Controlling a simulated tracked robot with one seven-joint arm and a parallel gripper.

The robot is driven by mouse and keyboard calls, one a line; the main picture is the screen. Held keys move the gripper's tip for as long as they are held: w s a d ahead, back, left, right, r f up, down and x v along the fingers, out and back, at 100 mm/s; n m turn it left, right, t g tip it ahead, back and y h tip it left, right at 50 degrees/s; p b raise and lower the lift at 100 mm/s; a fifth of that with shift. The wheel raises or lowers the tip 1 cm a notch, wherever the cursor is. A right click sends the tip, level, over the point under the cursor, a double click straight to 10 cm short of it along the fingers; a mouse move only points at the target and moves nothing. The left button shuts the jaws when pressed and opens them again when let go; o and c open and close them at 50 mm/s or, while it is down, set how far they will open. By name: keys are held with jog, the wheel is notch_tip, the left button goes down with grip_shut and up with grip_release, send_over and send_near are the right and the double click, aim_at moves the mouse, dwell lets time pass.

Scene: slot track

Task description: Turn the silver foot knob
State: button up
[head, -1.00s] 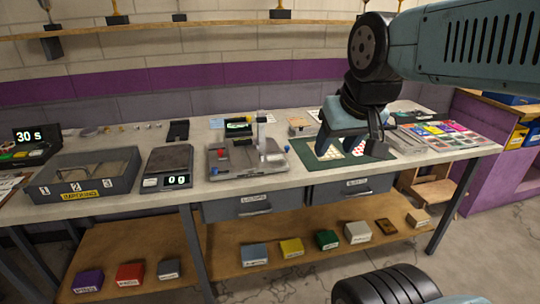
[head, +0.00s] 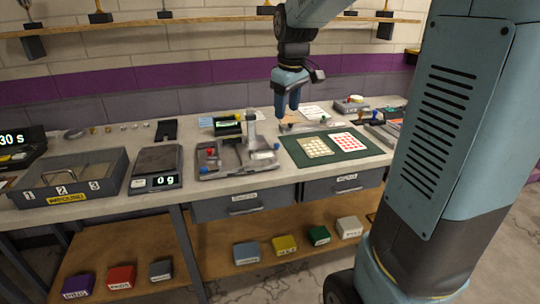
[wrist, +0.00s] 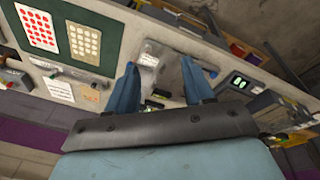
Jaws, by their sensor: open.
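The grey slot-track fixture (head: 236,167) stands on the bench, with a red knob (head: 211,151), a blue knob (head: 277,147) and a pale upright post (head: 251,128). I cannot single out a silver foot knob at this size. My gripper (head: 288,112) is open and empty, pointing down above the bench, behind and to the right of the fixture. In the wrist view my two blue fingers (wrist: 162,86) are spread apart, with part of the fixture (wrist: 172,72) showing beyond and between them. The fingers partly cover the fixture there.
A green mat (head: 290,150) with two dotted cards lies right of the fixture. A scale (head: 156,168) reading 0 g and a grey compartment tray (head: 112,185) stand left. Drawers (head: 240,203) hang below. A shelf (head: 200,22) with hanging tools runs along the wall.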

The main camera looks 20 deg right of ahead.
aim_at(273, 158)
jog(key=w+f+n+g, duration=0.2)
jog(key=w+f+n, duration=0.2)
jog(key=w+f, duration=0.9)
jog(key=f, duration=0.4)
jog(key=w+f, duration=0.1)
jog(key=f, duration=0.6)
jog(key=shift+w+d+f, duration=0.25)
jog(key=shift+w+f, duration=0.1)
grip_shut()
jog(key=shift+a, duration=0.35)
jog(key=shift+d, duration=0.3)
